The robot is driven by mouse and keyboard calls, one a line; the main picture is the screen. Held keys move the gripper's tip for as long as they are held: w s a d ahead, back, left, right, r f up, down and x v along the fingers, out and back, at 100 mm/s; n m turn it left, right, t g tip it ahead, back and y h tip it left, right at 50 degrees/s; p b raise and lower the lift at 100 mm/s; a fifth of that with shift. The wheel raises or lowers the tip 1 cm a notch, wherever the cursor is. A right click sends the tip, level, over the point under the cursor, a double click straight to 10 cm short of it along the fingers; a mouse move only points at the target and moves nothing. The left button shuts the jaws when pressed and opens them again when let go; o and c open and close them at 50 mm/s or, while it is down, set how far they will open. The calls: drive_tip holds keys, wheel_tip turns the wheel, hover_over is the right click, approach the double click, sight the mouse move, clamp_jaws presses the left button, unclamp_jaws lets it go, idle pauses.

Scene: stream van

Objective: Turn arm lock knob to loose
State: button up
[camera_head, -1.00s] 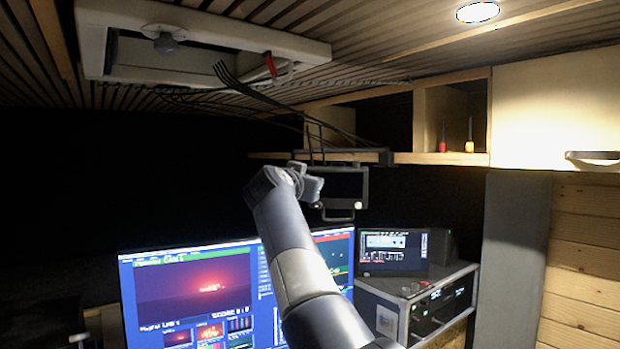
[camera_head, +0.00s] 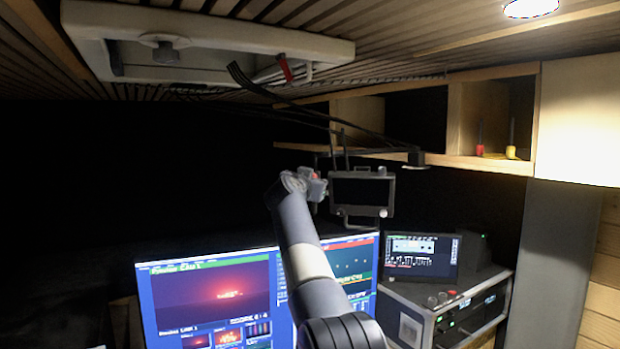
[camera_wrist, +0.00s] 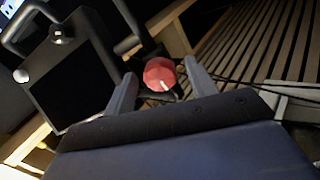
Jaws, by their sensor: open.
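The arm lock knob (camera_wrist: 160,72) is red with a white pointer mark and shows in the wrist view. It appears between the two fingers of my gripper (camera_wrist: 160,68), which are open, with a gap on both sides. How deep it lies between the fingers is hard to tell. The white mark points down and slightly right in that view. In the head view my gripper (camera_head: 308,186) is just left of the small black hanging monitor (camera_head: 362,190), with a bit of red by its end. The small monitor (camera_wrist: 72,85) also fills the left of the wrist view.
A large screen (camera_head: 215,295) stands below my arm. An equipment case (camera_head: 455,305) with a display (camera_head: 420,258) on top is at right. Black cables (camera_head: 300,108) hang from the ceiling hatch (camera_head: 210,35). A wooden shelf (camera_head: 450,162) runs behind the monitor.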

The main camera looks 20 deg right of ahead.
drive_tip(key=shift+c, duration=0.5)
drive_tip(key=c, duration=0.9)
drive_tip(key=shift+n, duration=0.3)
drive_tip(key=n, duration=1.7)
